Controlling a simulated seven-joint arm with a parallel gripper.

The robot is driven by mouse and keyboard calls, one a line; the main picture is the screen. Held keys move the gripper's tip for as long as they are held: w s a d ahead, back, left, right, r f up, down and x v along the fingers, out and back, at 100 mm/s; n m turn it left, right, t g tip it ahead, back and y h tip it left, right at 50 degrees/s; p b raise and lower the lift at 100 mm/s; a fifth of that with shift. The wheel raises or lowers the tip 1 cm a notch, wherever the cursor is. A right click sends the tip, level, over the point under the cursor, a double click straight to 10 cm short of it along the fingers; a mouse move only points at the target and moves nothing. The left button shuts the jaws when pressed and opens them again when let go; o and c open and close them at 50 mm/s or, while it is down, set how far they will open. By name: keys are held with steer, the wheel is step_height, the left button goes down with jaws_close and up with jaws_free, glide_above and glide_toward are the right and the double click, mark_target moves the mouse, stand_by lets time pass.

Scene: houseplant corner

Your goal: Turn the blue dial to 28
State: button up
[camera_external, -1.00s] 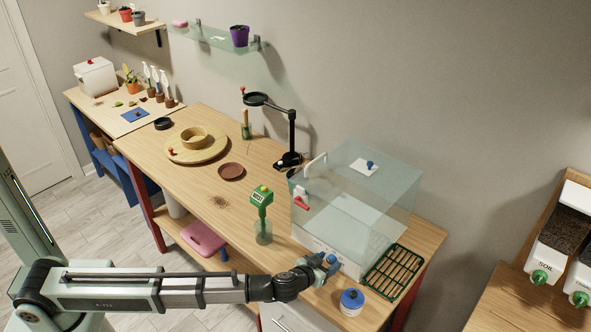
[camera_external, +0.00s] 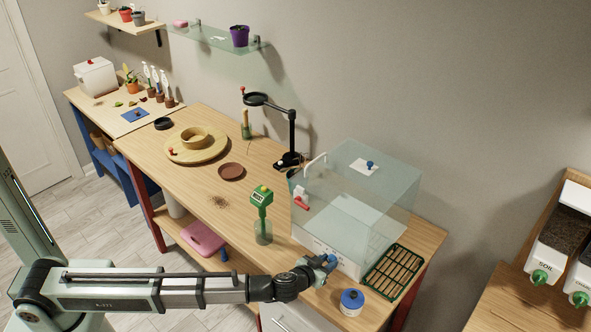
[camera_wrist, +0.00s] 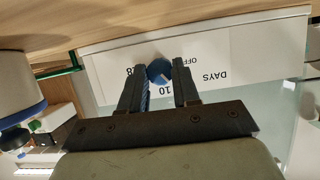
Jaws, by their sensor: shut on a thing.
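The blue dial (camera_wrist: 159,71) is on the white front panel (camera_wrist: 110,67) of the clear glass case (camera_external: 352,205). In the wrist view the panel is seen turned over, with the printed words "DAYS" and "OFF", a "10" beside the dial, and a partly hidden figure ending in 8. My gripper (camera_wrist: 162,76) is shut on the dial, one dark finger on each side. In the external view my gripper (camera_external: 322,265) is at the case's lower front, where the dial (camera_external: 331,259) is partly covered. I cannot read the dial's exact setting.
A blue-lidded white jar (camera_external: 351,303) stands close to the right of my gripper. A green rack (camera_external: 393,272) lies right of the case. A green-topped meter (camera_external: 261,213) stands left of it. The bench's middle-front (camera_external: 200,222) is mostly clear.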

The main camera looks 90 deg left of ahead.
steer(key=shift+y, duration=0.3)
steer(key=shift+w+d+m+g+y, duration=0.15)
steer(key=shift+m+g+y, duration=0.35)
steer(key=shift+m, duration=0.7)
steer(key=shift+w+f+m+g+y, duration=0.1)
steer(key=shift+m+g+y, duration=0.5)
steer(key=shift+m, duration=0.6)
steer(key=m+y, duration=0.1)
steer(key=m, duration=0.1)
steer(key=m+y, duration=0.1)
steer(key=m, duration=0.1)
steer(key=shift+d+f+m+g+y, duration=0.1)
steer(key=shift+f+m+g+y, duration=0.05)
steer(key=shift+m+g+y, duration=0.2)
steer(key=shift+m, duration=0.25)
steer(key=o, duration=1)
steer(key=shift+o, duration=0.2)
steer(key=v, duration=1.3)
steer(key=shift+d+f, duration=0.15)
steer(key=shift+d, duration=0.25)
